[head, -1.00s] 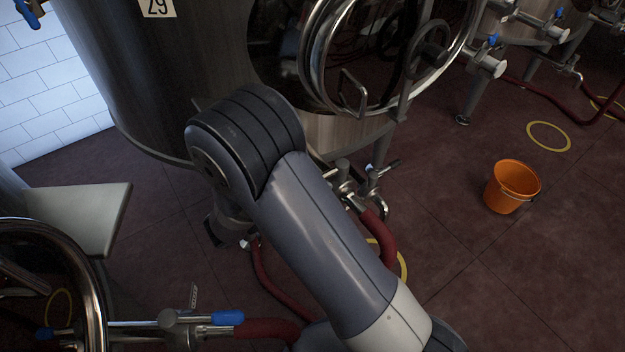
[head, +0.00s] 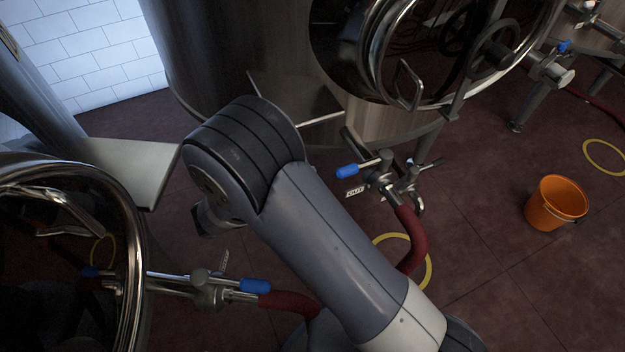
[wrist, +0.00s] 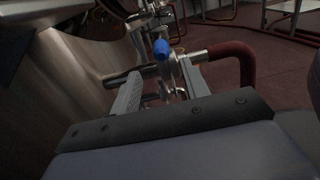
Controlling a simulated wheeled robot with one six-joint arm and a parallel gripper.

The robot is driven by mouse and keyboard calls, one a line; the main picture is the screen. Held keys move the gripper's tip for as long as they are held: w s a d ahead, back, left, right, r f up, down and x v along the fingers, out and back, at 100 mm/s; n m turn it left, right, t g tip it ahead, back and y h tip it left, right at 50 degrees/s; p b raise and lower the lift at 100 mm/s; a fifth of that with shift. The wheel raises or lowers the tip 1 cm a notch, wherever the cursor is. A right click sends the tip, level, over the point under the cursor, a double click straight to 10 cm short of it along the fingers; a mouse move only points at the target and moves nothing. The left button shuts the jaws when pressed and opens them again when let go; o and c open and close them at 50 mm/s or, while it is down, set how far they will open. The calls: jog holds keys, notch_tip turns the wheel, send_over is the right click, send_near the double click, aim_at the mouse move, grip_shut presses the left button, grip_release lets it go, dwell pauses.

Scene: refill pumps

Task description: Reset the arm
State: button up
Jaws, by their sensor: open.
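My arm (head: 320,240) reaches up and left across the middle of the head view, bent at a dark joint (head: 245,150). My gripper (wrist: 161,68) shows in the wrist view, with its two grey fingers apart. A steel valve with a blue handle (wrist: 161,48) appears beyond and between the fingers. I see nothing held. In the head view the gripper's fingers are hidden behind the arm.
A steel tank (head: 225,60) with a round open hatch stands ahead, its blue-handled valve (head: 378,172) joined to a red hose (head: 411,240). Another valve (head: 208,290) is at lower left. An orange bucket (head: 556,204) stands on the right, with open floor around it.

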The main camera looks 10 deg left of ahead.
aim_at(355, 169)
jog(key=b+x, duration=0.1)
jog(key=x, duration=0.9)
jog(key=shift+d, duration=0.35)
jog(key=shift+w+d, duration=0.1)
jog(key=shift+d, duration=0.05)
